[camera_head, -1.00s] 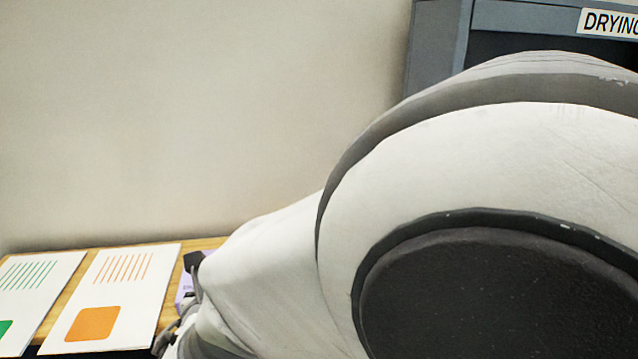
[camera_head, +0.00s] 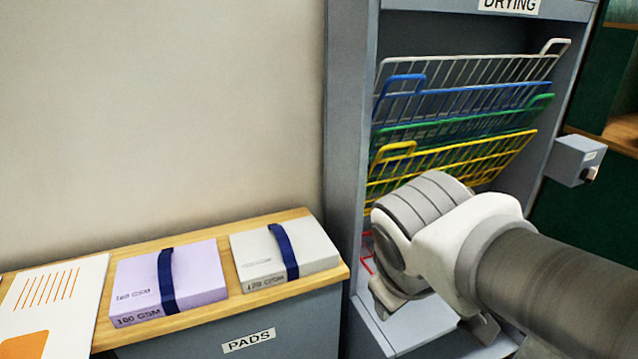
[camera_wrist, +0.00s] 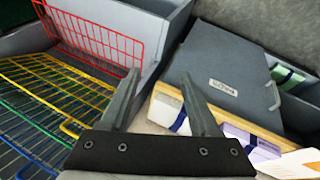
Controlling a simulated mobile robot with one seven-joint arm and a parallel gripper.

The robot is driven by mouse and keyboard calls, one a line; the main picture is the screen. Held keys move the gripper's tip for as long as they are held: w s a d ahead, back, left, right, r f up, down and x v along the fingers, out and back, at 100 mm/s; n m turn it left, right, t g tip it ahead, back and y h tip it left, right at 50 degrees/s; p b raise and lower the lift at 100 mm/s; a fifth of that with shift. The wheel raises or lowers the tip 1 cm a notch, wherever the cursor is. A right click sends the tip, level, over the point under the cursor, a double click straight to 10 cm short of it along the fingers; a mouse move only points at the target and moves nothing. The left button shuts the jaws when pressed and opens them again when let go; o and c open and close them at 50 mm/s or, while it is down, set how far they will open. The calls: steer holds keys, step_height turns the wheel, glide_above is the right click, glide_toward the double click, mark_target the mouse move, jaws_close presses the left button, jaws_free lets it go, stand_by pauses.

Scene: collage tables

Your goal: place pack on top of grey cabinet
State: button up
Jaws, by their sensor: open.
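In the head view a lilac pack (camera_head: 140,284) marked 160 GSM and a pale grey pack (camera_head: 255,256) marked 120 GSM, each with a dark blue strap, lie side by side on a wooden top. Under that top is a grey cabinet (camera_head: 290,322) labelled PADS. The wrist view shows the pale pack (camera_wrist: 166,113) and lilac pack (camera_wrist: 262,150) at right, partly behind a finger. My gripper (camera_wrist: 160,74) is open and empty, apart from both packs. A pack with a green part (camera_wrist: 287,77) sits in a grey compartment at the wrist view's right.
A tall grey DRYING cabinet (camera_head: 345,130) stands right of the wooden top, with tilted wire racks, including a yellow one (camera_head: 450,160). A red rack (camera_wrist: 95,38) shows in the wrist view. White sheets (camera_head: 55,300) lie at the left. A small grey box (camera_head: 575,160) juts out at right.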

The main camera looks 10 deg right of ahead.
steer(key=s+m+y, duration=0.1)
steer(key=m, duration=0.1)
steer(key=s+a+r+m+y, duration=0.1)
steer(key=s+m, duration=0.1)
steer(key=m, duration=0.1)
steer(key=shift+a+r+t, duration=0.2)
steer(key=shift+t, duration=0.2)
step_height(320, 180, up, 18)
steer(key=p, duration=1.8)
